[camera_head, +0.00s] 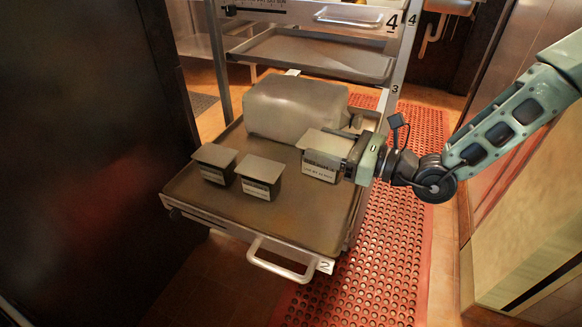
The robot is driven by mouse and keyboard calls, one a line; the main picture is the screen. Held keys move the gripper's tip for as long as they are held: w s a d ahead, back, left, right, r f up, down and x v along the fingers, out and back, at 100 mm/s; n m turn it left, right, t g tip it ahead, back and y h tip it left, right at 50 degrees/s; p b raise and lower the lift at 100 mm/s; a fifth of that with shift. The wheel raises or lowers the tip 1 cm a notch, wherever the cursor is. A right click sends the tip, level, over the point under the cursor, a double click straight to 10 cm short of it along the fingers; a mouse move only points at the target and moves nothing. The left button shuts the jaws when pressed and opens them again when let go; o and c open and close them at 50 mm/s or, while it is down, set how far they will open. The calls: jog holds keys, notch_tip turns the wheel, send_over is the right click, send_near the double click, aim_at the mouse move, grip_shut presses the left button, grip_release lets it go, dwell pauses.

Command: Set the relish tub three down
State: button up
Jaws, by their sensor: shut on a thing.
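My gripper (345,158) reaches in from the right and is shut on a small tub with a pale front label (320,172). The tub is upright, over the right part of the tray marked 2 (290,228); I cannot tell if its base touches the tray. The label writing is too small to read, so I cannot tell which is the relish tub. My gripper hides the held tub's right side.
A large grey rounded container (294,106) lies at the back of the tray. Shelf 3 (315,52) is above, with shelf 4 (290,12) higher. A handle (280,265) juts from the tray front. The tray's front is clear. A dark panel (80,150) stands left.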

jog(key=shift+s+a+f+n+g+y+b, duration=0.1)
jog(key=shift+s+a+n+g+y+b, duration=0.15)
jog(key=shift+a, duration=0.35)
jog(key=shift+s+a+n+g+y+b, duration=0.15)
jog(key=shift+s+a+g, duration=0.2)
jog(key=shift+a, duration=0.25)
jog(key=shift+a+f+b, duration=0.1)
jog(key=shift+f+b, duration=1.35)
jog(key=shift+f, duration=3.3)
jog(key=shift+f, duration=0.1)
jog(key=shift+f, duration=0.1)
jog(key=o, duration=1.2)
